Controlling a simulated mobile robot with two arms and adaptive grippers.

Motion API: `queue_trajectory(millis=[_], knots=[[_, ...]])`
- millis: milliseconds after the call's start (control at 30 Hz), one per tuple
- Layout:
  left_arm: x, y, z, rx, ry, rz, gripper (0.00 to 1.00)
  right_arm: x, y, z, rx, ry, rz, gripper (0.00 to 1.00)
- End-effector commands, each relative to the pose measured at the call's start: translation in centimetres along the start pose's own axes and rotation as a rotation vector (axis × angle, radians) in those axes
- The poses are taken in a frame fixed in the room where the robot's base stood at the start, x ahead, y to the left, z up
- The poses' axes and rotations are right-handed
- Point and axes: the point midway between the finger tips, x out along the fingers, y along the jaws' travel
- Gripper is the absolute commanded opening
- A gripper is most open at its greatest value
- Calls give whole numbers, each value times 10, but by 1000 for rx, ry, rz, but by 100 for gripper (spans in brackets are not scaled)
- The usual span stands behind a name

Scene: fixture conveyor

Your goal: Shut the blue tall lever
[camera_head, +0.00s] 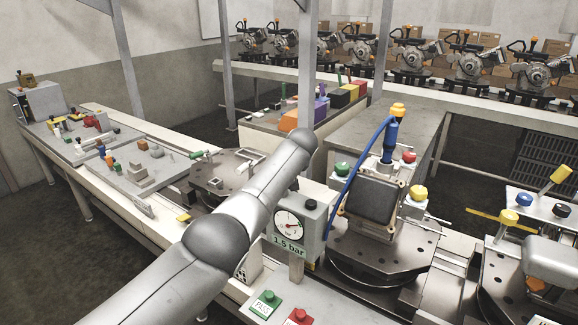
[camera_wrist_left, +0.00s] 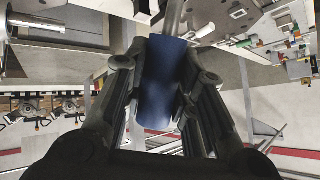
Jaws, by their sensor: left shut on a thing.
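In the left wrist view my left gripper (camera_wrist_left: 165,72) is shut on a thick blue handle (camera_wrist_left: 160,88), with one dark finger on each side of it. The handle looks like the grip of the blue tall lever, and a grey metal rod (camera_wrist_left: 173,18) runs on from its far end. In the head view my left arm reaches up from the lower left to the middle. The gripper and the held handle do not show there, so the lever's angle cannot be told. My right gripper is in neither view.
A pressure gauge (camera_head: 288,224) marked 1.5 bar stands just right of my arm. Beyond it is a fixture with a blue, orange-capped cylinder (camera_head: 391,140) and a blue hose. Green (camera_head: 266,303) and red (camera_head: 298,317) buttons sit at the front. A long conveyor (camera_head: 120,205) runs left.

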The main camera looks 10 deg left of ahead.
Motion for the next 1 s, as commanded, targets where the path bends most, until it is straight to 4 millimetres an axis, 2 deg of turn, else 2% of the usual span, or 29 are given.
queue_trajectory(millis=[100, 133, 300, 700, 1000], knots=[[0, 0, 0, 3, -1, 0, 0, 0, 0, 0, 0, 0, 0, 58], [0, 0, 0, 3, -1, 0, 28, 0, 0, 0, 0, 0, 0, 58], [0, 0, 0, 2, 0, 0, 48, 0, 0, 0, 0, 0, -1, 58], [-2, 0, 0, 1, 0, 0, 48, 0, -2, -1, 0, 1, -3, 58], [-19, 1, -1, 0, 2, 1, 48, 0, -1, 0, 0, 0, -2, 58]])
